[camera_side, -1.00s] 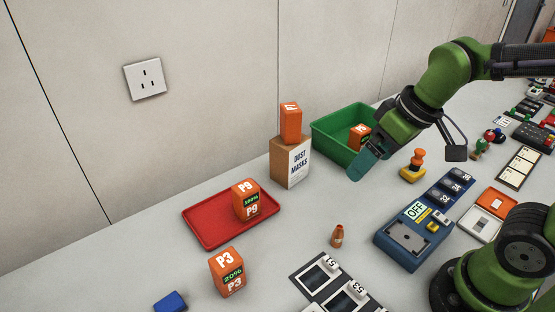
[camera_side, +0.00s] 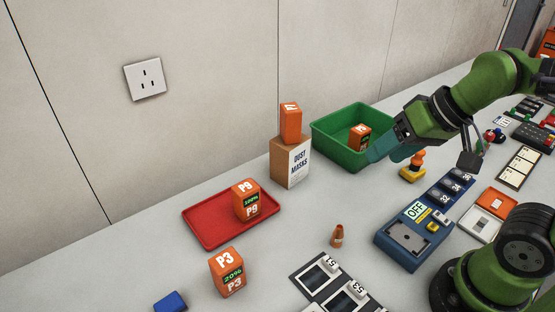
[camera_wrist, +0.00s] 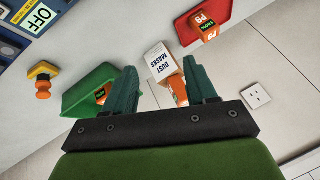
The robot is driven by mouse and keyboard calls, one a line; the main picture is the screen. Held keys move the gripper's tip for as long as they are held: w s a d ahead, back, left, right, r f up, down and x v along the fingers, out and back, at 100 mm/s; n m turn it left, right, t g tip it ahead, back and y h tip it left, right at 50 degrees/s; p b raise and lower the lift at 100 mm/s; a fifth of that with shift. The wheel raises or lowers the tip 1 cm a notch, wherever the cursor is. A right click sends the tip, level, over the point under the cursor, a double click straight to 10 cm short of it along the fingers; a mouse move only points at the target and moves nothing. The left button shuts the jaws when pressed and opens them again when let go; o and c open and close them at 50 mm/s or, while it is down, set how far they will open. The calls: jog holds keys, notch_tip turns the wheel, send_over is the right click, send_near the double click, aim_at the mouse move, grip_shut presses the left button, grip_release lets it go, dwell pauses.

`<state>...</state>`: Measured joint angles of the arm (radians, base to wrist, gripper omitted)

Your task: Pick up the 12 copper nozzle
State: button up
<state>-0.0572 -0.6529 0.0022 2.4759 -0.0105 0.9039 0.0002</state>
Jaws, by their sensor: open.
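A small copper-coloured, cone-shaped piece (camera_side: 338,237) stands upright on the grey table in the side view, left of the blue device and behind the dark slotted board. It looks like the copper nozzle; no number is readable on it. It does not show in the wrist view. My gripper (camera_side: 376,153) is up by the green bin's near right side, well behind and right of the cone, with its fingers tilted toward the left. In the wrist view, my gripper (camera_wrist: 161,72) has its two teal fingers apart with nothing held between them.
A green bin (camera_side: 325,142) holds an orange battery. A dust masks box (camera_side: 292,168) carries another battery. A red tray (camera_side: 203,229) holds battery P9; battery P3 (camera_side: 227,274) stands nearby. A blue device (camera_side: 395,250) and a dark board (camera_side: 325,292) flank the cone.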

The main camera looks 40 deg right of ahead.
jog(key=w+a+f+n+g+h, duration=0.2)
jog(key=w+a+f+n+g, duration=0.15)
jog(key=a+f+g, duration=0.2)
jog(key=m, duration=0.1)
send_near(340, 227)
jog(key=shift+g, duration=0.35)
jog(key=f, duration=0.4)
jog(key=w+f, duration=0.1)
jog(key=f, duration=0.1)
jog(key=shift+w+a+f, duration=0.1)
jog(key=shift+f, duration=0.25)
jog(key=shift+s+f, duration=0.15)
jog(key=shift+f, duration=1.2)
jog(key=shift+s+f, duration=0.15)
jog(key=shift+f, duration=1.25)
jog(key=shift+r, duration=0.1)
grip_shut()
